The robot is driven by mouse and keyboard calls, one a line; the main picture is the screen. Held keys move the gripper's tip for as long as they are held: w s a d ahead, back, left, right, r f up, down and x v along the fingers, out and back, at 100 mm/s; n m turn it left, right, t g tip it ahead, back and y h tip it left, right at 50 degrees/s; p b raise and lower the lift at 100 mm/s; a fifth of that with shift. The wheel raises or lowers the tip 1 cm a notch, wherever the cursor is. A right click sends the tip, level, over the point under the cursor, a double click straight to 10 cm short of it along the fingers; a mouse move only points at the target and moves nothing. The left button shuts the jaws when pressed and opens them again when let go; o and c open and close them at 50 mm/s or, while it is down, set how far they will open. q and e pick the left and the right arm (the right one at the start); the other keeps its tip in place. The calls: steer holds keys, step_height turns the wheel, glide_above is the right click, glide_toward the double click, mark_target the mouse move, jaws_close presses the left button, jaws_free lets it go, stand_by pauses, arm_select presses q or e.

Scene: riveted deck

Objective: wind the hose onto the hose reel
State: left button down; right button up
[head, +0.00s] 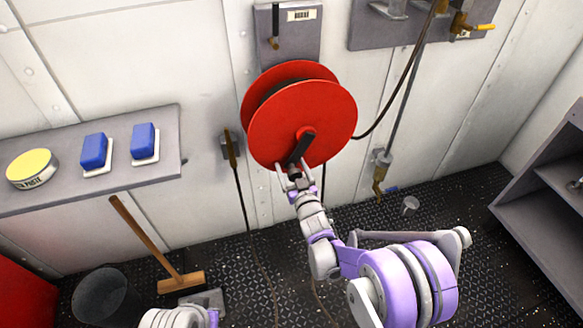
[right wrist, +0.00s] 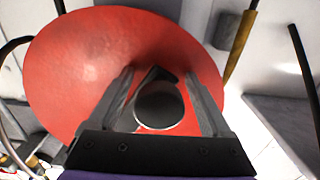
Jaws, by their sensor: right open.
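The red hose reel (head: 275,128) is mounted on the wall, with dark hose visible between its two discs. A black crank (head: 302,146) sticks out from its front disc. My right gripper (head: 293,168) is at the crank's handle. In the right wrist view the open fingers (right wrist: 168,100) stand on either side of the round handle end (right wrist: 159,104), with the red disc (right wrist: 85,60) behind. A dark hose (head: 385,112) runs from the reel's right side up to the wall fittings. A brown nozzle (head: 230,150) hangs left of the reel, with a thin dark line going down. My left gripper is out of view.
A shelf (head: 150,178) on the left holds blue blocks (head: 94,151) and a yellow-lidded tin (head: 31,168). A broom (head: 150,235) and a dark bucket (head: 100,298) stand below it. Grey shelving (head: 520,215) is at right. The deck shows some clear floor.

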jaws_close()
stand_by(0.3)
steer(key=shift+s+a+r+m, duration=0.1)
steer(key=shift+a+r+m, duration=0.05)
steer(key=shift+a+m, duration=0.15)
